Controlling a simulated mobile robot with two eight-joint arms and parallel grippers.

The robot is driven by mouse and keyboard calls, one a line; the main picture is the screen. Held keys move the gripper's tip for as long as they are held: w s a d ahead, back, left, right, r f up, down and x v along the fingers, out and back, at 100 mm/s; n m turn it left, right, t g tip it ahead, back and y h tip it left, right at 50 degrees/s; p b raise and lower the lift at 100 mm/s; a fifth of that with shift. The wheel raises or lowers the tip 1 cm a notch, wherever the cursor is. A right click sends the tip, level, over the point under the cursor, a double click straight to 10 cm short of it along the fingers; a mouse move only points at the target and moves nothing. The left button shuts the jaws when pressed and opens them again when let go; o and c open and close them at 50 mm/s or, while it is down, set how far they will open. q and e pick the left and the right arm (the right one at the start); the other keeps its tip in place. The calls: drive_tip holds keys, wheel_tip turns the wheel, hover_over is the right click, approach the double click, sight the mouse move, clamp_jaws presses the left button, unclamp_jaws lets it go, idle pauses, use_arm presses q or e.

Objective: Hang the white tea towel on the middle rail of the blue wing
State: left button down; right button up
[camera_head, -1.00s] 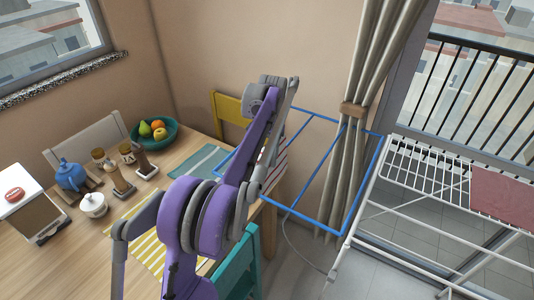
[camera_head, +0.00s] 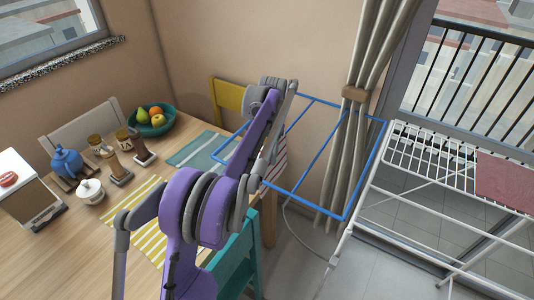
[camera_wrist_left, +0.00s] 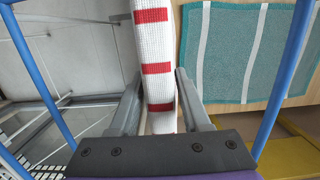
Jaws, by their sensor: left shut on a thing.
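The white tea towel with red stripes (camera_wrist_left: 158,70) hangs in my left gripper (camera_wrist_left: 159,80), which is shut on it in the left wrist view. In the head view only a strip of the towel (camera_head: 282,158) shows behind my left arm, and the gripper's fingers are hidden. The blue wing (camera_head: 318,215) extends left from the white drying rack toward the table, with several thin blue rails. In the wrist view blue bars (camera_wrist_left: 286,80) run on both sides of the towel. I cannot tell whether the towel touches a rail. My right gripper is out of view.
The white rack (camera_head: 425,160) stands at right with a dark red cloth (camera_head: 505,185) on it. The wooden table (camera_head: 137,195) at left holds a fruit bowl, blue teapot, jars and placemats. A teal chair (camera_head: 235,262) and a yellow chair (camera_head: 228,98) stand by it. A curtain (camera_head: 345,150) hangs behind the wing.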

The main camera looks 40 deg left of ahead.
use_arm(q)
drive_tip(key=shift+c, duration=1.4)
unclamp_jaws()
drive_tip(key=r, duration=0.3)
drive_tip(key=w+r+p, duration=0.1)
drive_tip(key=r, duration=0.6)
drive_tip(key=shift+w+a+r+p, duration=0.1)
drive_tip(key=shift+w+r+p, duration=0.05)
drive_tip(key=shift+r+p, duration=0.2)
drive_tip(key=shift+d+r, duration=0.1)
drive_tip(key=shift+d, duration=0.15)
drive_tip(key=s+d+t+p, duration=0.25)
drive_tip(key=s+d, duration=0.55)
drive_tip(key=d, duration=0.5)
drive_tip(key=s+d+f+t, duration=0.2)
drive_tip(key=s+d+f, duration=0.2)
drive_tip(key=s, duration=0.4)
drive_tip(key=s+d+f+m+t+p, duration=0.1)
drive_tip(key=s+d+f+t, duration=0.1)
drive_tip(key=s+d+f, duration=0.3)
drive_tip(key=s+f, duration=0.2)
drive_tip(key=s, duration=0.1)
drive_tip(key=shift+s+d+f, duration=0.2)
drive_tip(key=shift+s+d, duration=0.1)
drive_tip(key=shift+s, duration=0.05)
